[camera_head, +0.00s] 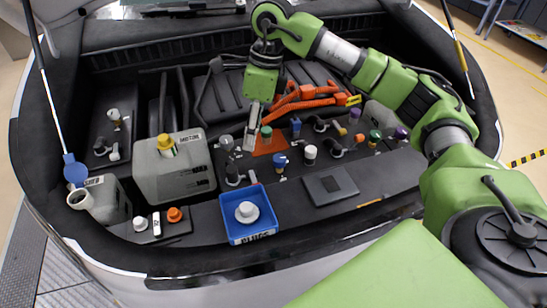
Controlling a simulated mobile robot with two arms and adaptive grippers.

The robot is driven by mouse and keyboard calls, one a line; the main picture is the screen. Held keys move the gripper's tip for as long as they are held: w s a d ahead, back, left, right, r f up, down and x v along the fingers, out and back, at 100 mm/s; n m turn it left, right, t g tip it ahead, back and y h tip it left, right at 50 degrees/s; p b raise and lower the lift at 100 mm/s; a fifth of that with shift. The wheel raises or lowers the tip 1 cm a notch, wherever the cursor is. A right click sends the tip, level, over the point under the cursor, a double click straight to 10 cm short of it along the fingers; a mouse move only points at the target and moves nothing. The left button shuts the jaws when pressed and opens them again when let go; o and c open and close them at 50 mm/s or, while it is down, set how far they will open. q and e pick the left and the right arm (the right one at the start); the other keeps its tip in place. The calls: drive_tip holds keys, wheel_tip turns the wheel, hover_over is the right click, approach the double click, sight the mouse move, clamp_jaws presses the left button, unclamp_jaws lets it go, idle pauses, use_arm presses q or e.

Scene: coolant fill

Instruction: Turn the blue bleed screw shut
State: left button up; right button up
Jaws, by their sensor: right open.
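A blue screw head (280,160) stands on a fitting in the middle of the engine bay, just behind the blue tray. A smaller dark blue cap (296,127) is farther back and to its right; I cannot tell for sure which one is the bleed screw. My right gripper (254,134) points down, open, to the left of and behind the nearer blue head and apart from it. My left gripper is out of view.
A blue tray (237,233) holding a white plug is at the front. A grey tank (192,183) with a yellow cap stands left. Orange cables (310,93) run behind. Several capped fittings crowd the right. A dark flat box (331,187) lies front right.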

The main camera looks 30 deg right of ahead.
sight(278, 157)
drive_tip(key=d+r+h, duration=0.1)
drive_tip(key=d+h, duration=0.1)
drive_tip(key=d, duration=0.5)
drive_tip(key=shift+m, duration=0.4)
wheel_tip(278, 157, down, 13)
drive_tip(key=shift+s+d+f+p, duration=0.1)
drive_tip(key=shift+f+p, duration=0.05)
drive_tip(key=shift+p, duration=0.65)
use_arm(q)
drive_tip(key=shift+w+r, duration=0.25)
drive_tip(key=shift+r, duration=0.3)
use_arm(e)
drive_tip(key=c, duration=1.1)
